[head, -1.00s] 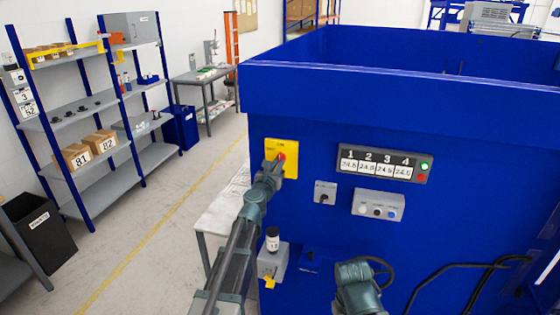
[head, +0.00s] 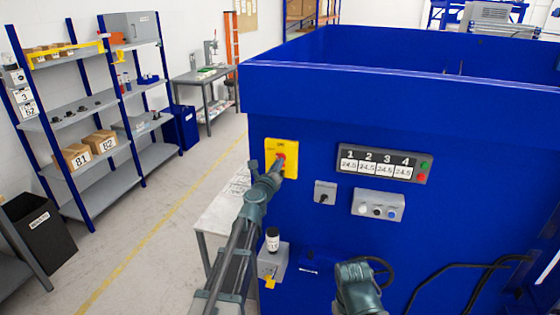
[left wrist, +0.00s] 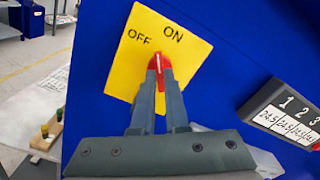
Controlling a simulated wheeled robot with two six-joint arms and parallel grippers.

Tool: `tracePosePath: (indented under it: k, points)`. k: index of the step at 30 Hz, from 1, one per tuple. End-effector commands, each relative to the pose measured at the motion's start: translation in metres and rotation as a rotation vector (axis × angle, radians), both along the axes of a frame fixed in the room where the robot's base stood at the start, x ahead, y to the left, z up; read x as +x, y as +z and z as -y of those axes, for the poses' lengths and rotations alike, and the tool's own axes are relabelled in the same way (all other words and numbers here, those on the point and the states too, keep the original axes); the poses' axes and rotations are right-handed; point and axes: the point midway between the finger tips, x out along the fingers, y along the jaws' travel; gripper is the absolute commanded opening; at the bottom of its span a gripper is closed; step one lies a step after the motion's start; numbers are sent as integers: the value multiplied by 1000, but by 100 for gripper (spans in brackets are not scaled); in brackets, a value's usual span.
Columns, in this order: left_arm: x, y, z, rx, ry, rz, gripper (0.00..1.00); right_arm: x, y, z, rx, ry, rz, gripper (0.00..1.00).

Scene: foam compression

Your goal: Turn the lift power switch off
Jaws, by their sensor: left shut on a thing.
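The lift power switch is a red knob with a white mark, on a yellow plate (head: 291,148) on the blue machine's front. In the left wrist view the plate (left wrist: 193,57) reads OFF and ON and looks tilted. The red knob (left wrist: 163,72) sits between the fingertips of my left gripper (left wrist: 159,75), which is shut on it. The white mark points up in that picture, between the two words. In the head view my left gripper (head: 278,166) reaches the knob and partly covers it. My right gripper's fingers do not show.
A display panel (head: 383,163) numbered 1 to 4 shows a red light lit. Below are a small grey switch box (head: 325,192) and a button box (head: 378,204). A grey box (head: 272,262) with a dark-capped bottle stands lower left. Shelves (head: 90,115) stand far left.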

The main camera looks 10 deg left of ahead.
Motion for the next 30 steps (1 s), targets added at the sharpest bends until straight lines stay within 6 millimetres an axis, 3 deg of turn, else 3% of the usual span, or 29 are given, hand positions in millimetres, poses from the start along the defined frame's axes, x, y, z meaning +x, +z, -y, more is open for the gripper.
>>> tracePosePath:
  k: [9,20,21,30]
  points:
    - [0,0,0,-399,0,-14,0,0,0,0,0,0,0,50]
    - [0,0,0,-479,0,-16,0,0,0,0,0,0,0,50]
    - [0,0,0,-479,0,-16,19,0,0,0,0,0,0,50]
    - [0,0,0,-477,0,-16,73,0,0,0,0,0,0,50]
